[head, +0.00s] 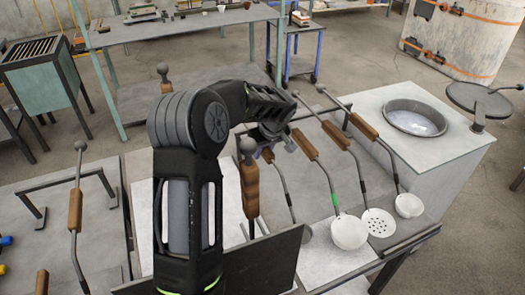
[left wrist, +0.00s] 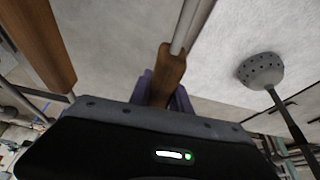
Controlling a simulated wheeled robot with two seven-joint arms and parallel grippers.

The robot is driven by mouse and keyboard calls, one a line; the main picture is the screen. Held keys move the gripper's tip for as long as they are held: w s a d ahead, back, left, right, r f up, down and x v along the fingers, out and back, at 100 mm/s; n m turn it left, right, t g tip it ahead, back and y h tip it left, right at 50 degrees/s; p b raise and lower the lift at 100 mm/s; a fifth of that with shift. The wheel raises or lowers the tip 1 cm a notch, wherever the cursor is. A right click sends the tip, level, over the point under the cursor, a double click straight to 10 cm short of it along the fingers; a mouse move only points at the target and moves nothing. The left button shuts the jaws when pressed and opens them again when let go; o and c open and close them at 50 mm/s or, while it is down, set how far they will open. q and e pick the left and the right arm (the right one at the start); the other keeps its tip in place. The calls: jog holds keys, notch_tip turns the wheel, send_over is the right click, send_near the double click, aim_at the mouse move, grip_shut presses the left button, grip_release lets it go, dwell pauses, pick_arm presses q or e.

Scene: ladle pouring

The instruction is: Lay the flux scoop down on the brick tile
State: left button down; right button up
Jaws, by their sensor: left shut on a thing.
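My left gripper (head: 265,155) is over the bench among the long-handled tools, seen mostly from behind in the head view. In the left wrist view its purple fingers (left wrist: 163,92) are shut on a wooden handle (left wrist: 169,66) with a metal shaft. In the head view a thin shaft (head: 285,190) runs down from near the gripper to a grey scoop head (head: 307,235), partly hidden. I cannot clearly pick out the brick tile. My right gripper is not in view.
A white ladle with a green band (head: 349,231), a perforated skimmer (head: 379,222) and a small white ladle (head: 408,205) stand close on the right. A wooden-handled tool (head: 250,190) is just left. A round basin (head: 416,118) sits in the white block. Pale sheets cover part of the bench.

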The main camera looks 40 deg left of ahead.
aim_at(267, 150)
pick_arm(q)
jog(key=shift+f+b, duration=0.25)
jog(key=shift+b, duration=0.1)
jog(key=c, duration=1.3)
grip_release()
jog(key=shift+o, duration=0.9)
jog(key=b+v, duration=0.1)
jog(key=v, duration=0.6)
jog(key=shift+s+d+r+b, duration=0.1)
jog(key=shift+d+r+b, duration=0.05)
jog(key=shift+r+b, duration=0.2)
